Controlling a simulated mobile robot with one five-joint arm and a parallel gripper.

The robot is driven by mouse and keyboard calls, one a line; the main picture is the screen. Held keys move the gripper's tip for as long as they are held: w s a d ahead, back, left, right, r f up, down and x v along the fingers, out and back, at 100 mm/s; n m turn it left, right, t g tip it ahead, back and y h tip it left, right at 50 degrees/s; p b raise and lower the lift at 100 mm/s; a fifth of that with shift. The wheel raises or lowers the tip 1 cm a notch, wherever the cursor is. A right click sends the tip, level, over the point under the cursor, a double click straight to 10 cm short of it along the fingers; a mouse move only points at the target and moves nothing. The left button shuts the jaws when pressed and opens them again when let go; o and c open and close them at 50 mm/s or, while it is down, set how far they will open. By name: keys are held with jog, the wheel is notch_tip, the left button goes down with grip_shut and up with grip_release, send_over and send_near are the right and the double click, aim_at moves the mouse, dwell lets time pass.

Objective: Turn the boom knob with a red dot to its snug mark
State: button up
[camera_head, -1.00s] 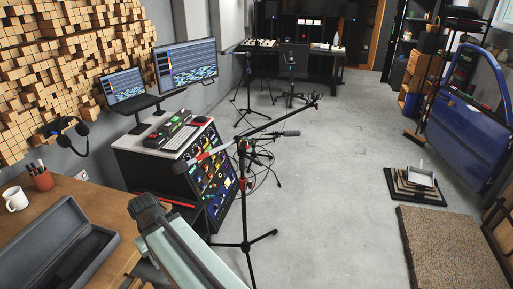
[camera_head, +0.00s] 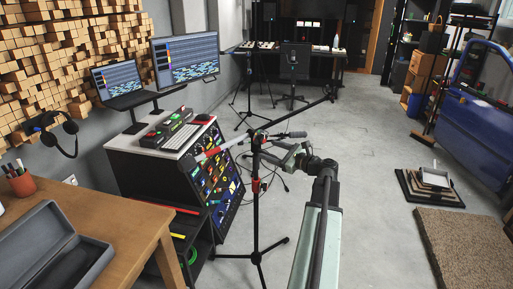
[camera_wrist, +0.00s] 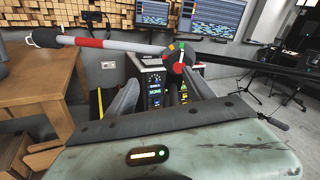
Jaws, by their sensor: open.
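A black microphone stand (camera_head: 257,215) stands on the floor in front of the rack, its long boom (camera_head: 300,115) tilted across it. In the wrist view the boom (camera_wrist: 100,43) has red, white and grey sections on its left part. At the boom's pivot is a round knob (camera_wrist: 178,58) with red, green and yellow colouring; its red dot and snug mark are too small to tell apart. My gripper (camera_wrist: 165,92) is open, its two dark fingers pointing toward the stand, below the knob and apart from it in the picture. In the head view my gripper (camera_head: 279,160) is just right of the stand.
A rack of equipment (camera_head: 205,175) with a laptop and monitor stands behind the stand. A wooden desk (camera_head: 110,235) with an open case is at left. A blue car door (camera_head: 470,125) and a brown mat (camera_head: 465,240) are at right.

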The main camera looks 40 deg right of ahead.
aim_at(264, 139)
jog(key=d, duration=0.1)
jog(key=s+d+m, duration=0.1)
jog(key=d+r+h, duration=0.1)
jog(key=shift+s+d+m+t, duration=0.15)
jog(key=shift+s+m+t, duration=0.25)
jog(key=w, duration=0.8)
jog(key=shift+a, duration=0.2)
jog(key=c, duration=1.2)
jog(key=shift+w, duration=0.15)
grip_shut()
